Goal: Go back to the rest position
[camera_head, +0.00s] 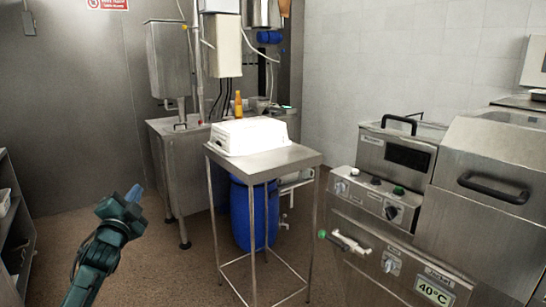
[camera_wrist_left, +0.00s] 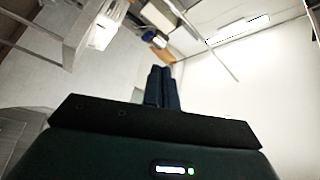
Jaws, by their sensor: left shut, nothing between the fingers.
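My left gripper (camera_head: 134,194) is at the lower left of the head view, at the end of my dark teal arm, raised over the brown floor. In the left wrist view its two dark fingers (camera_wrist_left: 161,86) lie together, with nothing between them. It is clear of the steel table and touches nothing that I can see. My right gripper does not show in either view.
A steel table (camera_head: 263,163) stands in the middle with a white box (camera_head: 249,136) on it and a blue barrel (camera_head: 254,213) beneath. Steel machines (camera_head: 400,160) fill the right side. Shelves (camera_head: 12,225) stand at the far left. The floor (camera_head: 160,265) between is clear.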

